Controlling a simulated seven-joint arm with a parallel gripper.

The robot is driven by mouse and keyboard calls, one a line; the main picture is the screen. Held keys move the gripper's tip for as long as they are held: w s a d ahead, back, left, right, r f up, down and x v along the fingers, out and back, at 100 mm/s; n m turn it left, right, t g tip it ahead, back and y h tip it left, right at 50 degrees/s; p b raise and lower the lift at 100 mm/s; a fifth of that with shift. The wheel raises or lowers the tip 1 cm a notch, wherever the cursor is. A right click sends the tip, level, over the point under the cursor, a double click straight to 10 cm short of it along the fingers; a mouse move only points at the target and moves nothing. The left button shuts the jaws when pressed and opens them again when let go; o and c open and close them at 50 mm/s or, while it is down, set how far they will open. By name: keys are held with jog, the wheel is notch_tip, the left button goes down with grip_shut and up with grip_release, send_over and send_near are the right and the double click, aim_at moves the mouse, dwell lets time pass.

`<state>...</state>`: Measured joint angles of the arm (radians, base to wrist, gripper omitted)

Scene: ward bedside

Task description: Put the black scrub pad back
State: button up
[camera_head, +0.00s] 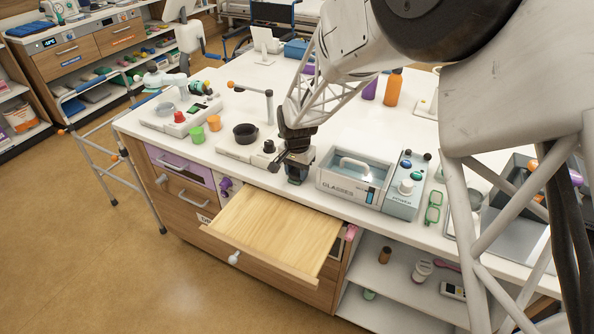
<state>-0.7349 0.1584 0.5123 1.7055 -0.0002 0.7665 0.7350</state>
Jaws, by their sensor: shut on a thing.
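My gripper (292,158) points down over the front edge of the white counter, just left of the glasses box. It is shut on a dark block, which looks like the black scrub pad (297,173). The dark fingers and the pad blend together, so the pad's outline is hard to make out. I cannot tell whether the pad touches the counter. An open drawer (277,236) with a light wooden bottom sticks out below and in front of my gripper. The part of it that shows is empty.
The box labelled GLASSES (353,178) and a power unit (404,186) stand right of my gripper. A black bowl (245,133) on a white base and orange and green cups (197,135) stand left. Green glasses (433,207) lie near the edge. Open shelves (390,312) are below right.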

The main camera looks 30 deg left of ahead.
aim_at(297, 169)
jog(key=shift+f, duration=0.15)
jog(key=o, duration=0.9)
jog(key=shift+r, duration=6.15)
